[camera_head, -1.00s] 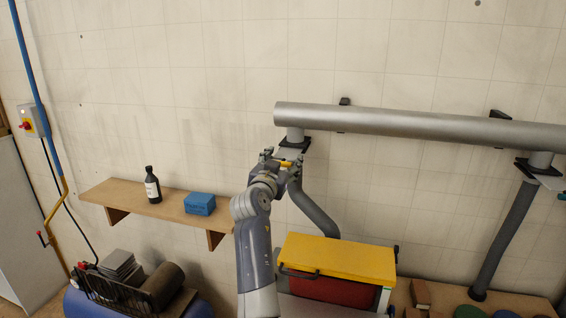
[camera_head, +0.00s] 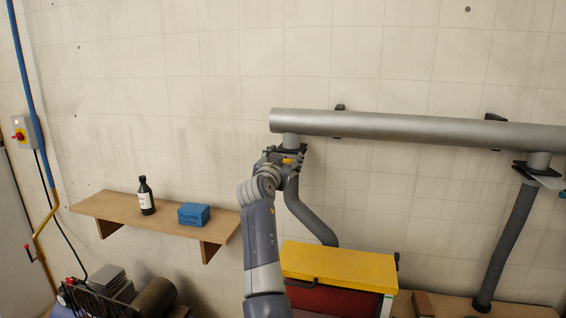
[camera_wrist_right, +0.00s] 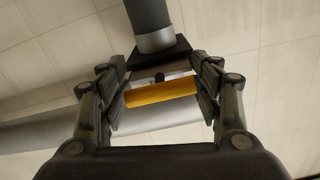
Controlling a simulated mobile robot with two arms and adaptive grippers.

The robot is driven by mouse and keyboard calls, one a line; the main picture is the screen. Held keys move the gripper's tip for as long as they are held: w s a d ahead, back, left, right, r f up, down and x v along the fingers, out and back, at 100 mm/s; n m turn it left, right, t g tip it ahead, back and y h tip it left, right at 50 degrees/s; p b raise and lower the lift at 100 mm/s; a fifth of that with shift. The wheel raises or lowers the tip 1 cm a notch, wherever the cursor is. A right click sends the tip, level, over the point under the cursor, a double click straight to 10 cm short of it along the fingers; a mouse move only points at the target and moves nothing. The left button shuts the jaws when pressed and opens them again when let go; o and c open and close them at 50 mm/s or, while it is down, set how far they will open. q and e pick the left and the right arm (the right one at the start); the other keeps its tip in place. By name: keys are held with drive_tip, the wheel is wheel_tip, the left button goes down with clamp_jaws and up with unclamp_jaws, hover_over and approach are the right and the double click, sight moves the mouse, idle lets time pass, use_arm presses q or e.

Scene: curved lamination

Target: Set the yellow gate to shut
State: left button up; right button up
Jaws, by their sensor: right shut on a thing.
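The yellow gate handle (camera_head: 289,161) sits under the left end of the large grey duct, at the front of a black flange (camera_head: 291,148). In the right wrist view the yellow handle (camera_wrist_right: 162,92) lies crosswise between my fingers, with a short grey plate (camera_wrist_right: 168,74) showing between it and the black flange (camera_wrist_right: 160,60). My right gripper (camera_head: 284,158) is shut on the handle; the wrist view shows the fingers (camera_wrist_right: 160,84) at its two ends. Part of the gate is hidden by the gripper in the head view. My left gripper is not in view.
The grey duct (camera_head: 400,128) runs along the wall above the gripper. A hose (camera_head: 310,218) drops below the flange, beside my arm. A yellow-topped cabinet (camera_head: 340,264) stands below. A shelf (camera_head: 140,222) with a bottle (camera_head: 146,195) and blue box (camera_head: 194,214) is at left.

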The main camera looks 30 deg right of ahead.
drive_tip(key=o, duration=1.2)
drive_tip(key=shift+d+r, duration=0.15)
drive_tip(key=shift+r, duration=0.1)
drive_tip(key=shift+c, duration=0.2)
drive_tip(key=shift+o, duration=1.2)
drive_tip(key=shift+d+f, duration=0.1)
drive_tip(key=shift+w+d+f, duration=0.2)
drive_tip(key=shift+d+f, duration=0.05)
drive_tip(key=shift+a, duration=0.2)
drive_tip(key=shift+s+a+r, duration=0.1)
drive_tip(key=shift+s+a, duration=0.1)
drive_tip(key=shift+a, duration=0.05)
drive_tip(key=v, duration=0.6)
drive_tip(key=shift+s+a, duration=0.2)
drive_tip(key=shift+s, duration=0.1)
